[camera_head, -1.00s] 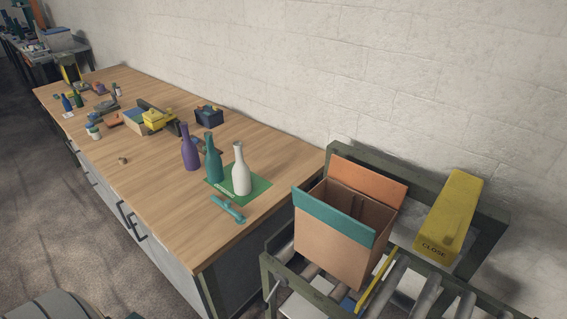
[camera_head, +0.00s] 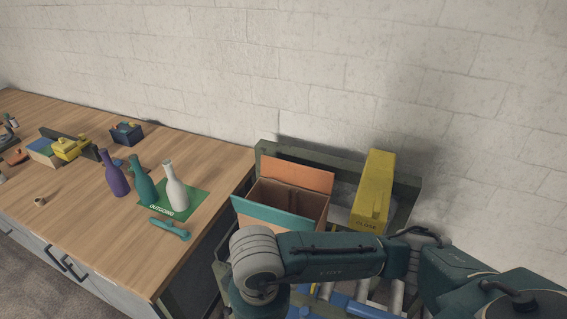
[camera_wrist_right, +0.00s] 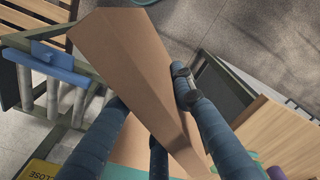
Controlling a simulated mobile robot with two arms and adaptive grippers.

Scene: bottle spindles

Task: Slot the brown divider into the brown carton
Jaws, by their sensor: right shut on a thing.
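The head view does not clearly show the divider or the right gripper's fingers. My left gripper is in neither view.
A yellow CLOSE block (camera_head: 374,190) stands right of the carton, beside a roller conveyor (camera_head: 362,290).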

